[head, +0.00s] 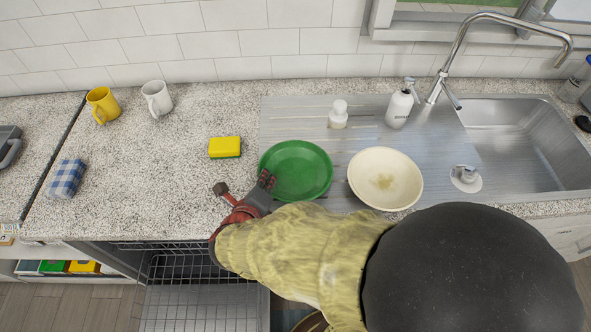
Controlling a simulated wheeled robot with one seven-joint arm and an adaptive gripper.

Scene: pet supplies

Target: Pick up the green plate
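The green plate (297,170) lies on the ridged steel drainboard left of the sink, beside a cream bowl. My gripper (244,184) is at the plate's lower left, over the counter edge. Its two fingers are spread apart with nothing seen between them. The right finger overlaps the plate's left rim in the picture. I cannot tell whether it touches the plate. My arm covers the area just below the plate.
The cream bowl (385,178) stands close right of the plate. A yellow sponge (225,147) lies to its left. Two mugs (103,104) (157,98) are at the back left. An open dishwasher rack (185,270) is below the counter.

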